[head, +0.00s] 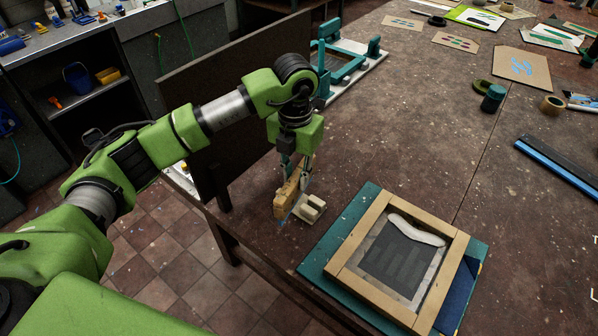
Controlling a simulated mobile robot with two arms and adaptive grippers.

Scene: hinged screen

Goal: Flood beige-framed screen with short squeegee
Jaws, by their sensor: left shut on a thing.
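The beige-framed screen (357,232) lies on a teal board (318,251) near the table's front edge. Its mesh (395,258) is dark grey with a faint pattern of bars. A whitish band of ink (414,232) runs along the mesh's far side and bends down at the right. My left gripper (297,172) points down, to the left of the screen and apart from it. It is shut on a short wooden squeegee (285,197), held upright beside a small cream block (310,208). The squeegee's lower edge is hard to make out. My right gripper is out of view.
A teal hinged-clamp frame (345,68) stands on a white base at the back. A dark upright panel (225,105) is behind my left arm. A long blue-edged bar (560,165) lies at the right. Jars, sheets and cards fill the back right. The table's middle is clear.

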